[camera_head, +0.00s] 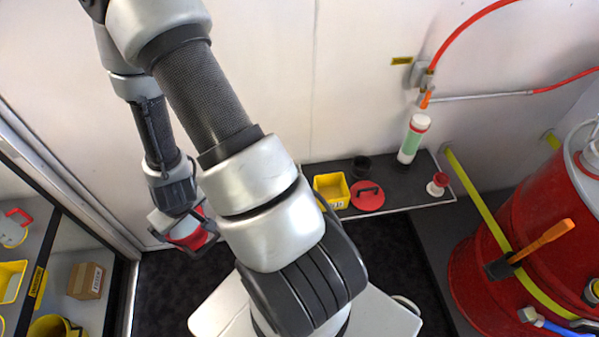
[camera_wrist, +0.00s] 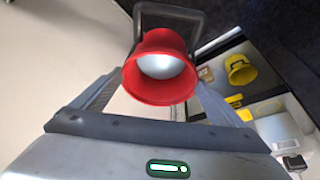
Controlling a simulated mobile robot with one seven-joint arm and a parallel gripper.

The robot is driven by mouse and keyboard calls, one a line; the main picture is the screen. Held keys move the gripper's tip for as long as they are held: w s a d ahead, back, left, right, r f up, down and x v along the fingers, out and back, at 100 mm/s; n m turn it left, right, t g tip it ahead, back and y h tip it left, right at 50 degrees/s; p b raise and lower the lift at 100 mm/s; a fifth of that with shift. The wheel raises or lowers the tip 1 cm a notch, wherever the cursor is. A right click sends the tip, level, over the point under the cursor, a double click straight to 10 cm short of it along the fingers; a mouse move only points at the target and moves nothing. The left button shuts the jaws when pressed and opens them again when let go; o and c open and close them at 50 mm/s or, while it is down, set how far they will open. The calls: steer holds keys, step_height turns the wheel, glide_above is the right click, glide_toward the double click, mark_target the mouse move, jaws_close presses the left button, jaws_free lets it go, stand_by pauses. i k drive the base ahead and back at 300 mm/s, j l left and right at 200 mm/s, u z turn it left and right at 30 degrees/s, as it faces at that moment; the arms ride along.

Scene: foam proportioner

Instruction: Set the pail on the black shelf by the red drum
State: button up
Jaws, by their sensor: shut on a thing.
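My gripper (camera_head: 188,222) is at the left in the head view, left of my large arm links. It is shut on a red pail (camera_head: 190,240), held in the air near the cabinet edge. In the wrist view the red pail (camera_wrist: 148,93) sits between the fingers of my gripper (camera_wrist: 160,90). Its round mouth and pale inside face the camera, and a dark loop shows behind it. The black shelf (camera_head: 395,192) is against the back wall, right of centre, apart from the pail. The red drum (camera_head: 490,262) stands at the right with a yellow strap around it.
On the shelf are a yellow bin (camera_head: 331,190), a red lid (camera_head: 367,196), a dark cup (camera_head: 361,166), a white-green cylinder (camera_head: 412,140) and a red-white piece (camera_head: 437,184). A cabinet at left holds a box (camera_head: 86,281) and yellow containers (camera_head: 55,326). My arm hides part of the shelf.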

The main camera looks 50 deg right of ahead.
mark_target(406, 196)
steer(key=k+l+z, duration=0.45)
steer(key=l+z, duration=0.25)
steer(key=k+l+z, duration=0.25)
steer(key=l, duration=0.2)
steer(key=i, duration=0.1)
